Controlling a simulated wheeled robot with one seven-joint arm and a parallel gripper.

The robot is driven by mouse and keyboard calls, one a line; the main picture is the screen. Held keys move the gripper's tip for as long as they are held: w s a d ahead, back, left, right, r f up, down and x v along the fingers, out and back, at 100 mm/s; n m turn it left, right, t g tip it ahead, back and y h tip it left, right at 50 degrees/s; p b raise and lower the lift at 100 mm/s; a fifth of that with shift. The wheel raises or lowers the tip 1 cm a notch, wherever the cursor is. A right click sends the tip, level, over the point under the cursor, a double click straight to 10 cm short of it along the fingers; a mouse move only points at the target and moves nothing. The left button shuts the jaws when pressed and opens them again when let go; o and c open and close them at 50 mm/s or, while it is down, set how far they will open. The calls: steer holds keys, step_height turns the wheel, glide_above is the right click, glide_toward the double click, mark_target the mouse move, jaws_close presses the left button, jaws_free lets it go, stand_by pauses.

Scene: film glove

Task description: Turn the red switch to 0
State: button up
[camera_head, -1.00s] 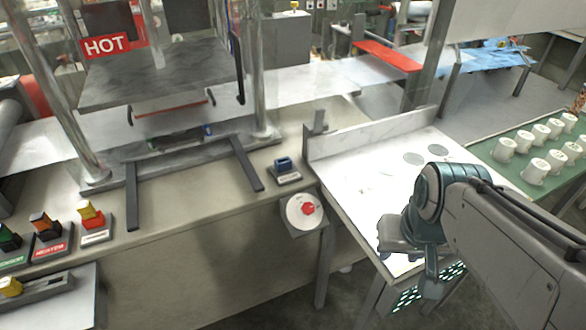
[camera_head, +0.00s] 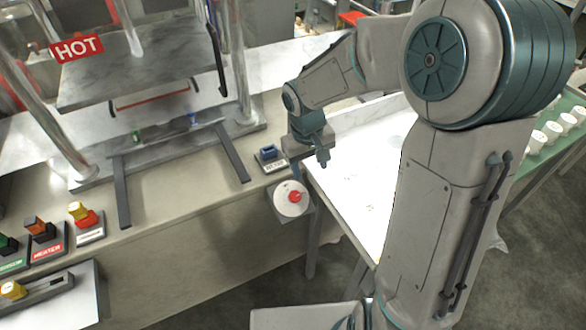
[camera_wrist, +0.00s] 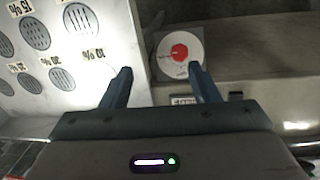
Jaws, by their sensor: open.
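The red switch (camera_head: 295,197) is a small red knob on a round white dial (camera_head: 285,208), mounted at the front edge of the bench. It also shows in the wrist view as a red knob (camera_wrist: 179,52) on the white dial (camera_wrist: 192,64), beyond and between my fingertips. The dial's markings are too small to read.
A blue switch (camera_head: 269,152) sits on the bench just behind the dial. A white table (camera_head: 345,185) with a raised edge stands right of it. Heater and other coloured switches (camera_head: 42,230) are at the left. A press with a HOT sign (camera_head: 77,48) stands behind.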

mark_target(295, 194)
steer(key=shift+n+y, duration=0.4)
steer(key=shift+y, duration=0.2)
steer(key=w+a+f, duration=0.1)
steer(key=f, duration=0.4)
steer(key=w+a+f+p, duration=0.1)
steer(key=f, duration=0.4)
steer(key=w+a+f+p, duration=0.1)
steer(key=f, duration=0.4)
steer(key=shift+w+a+f, duration=0.15)
steer(key=shift+w+f, duration=0.05)
steer(key=shift+f, duration=0.15)
steer(key=c, duration=1)
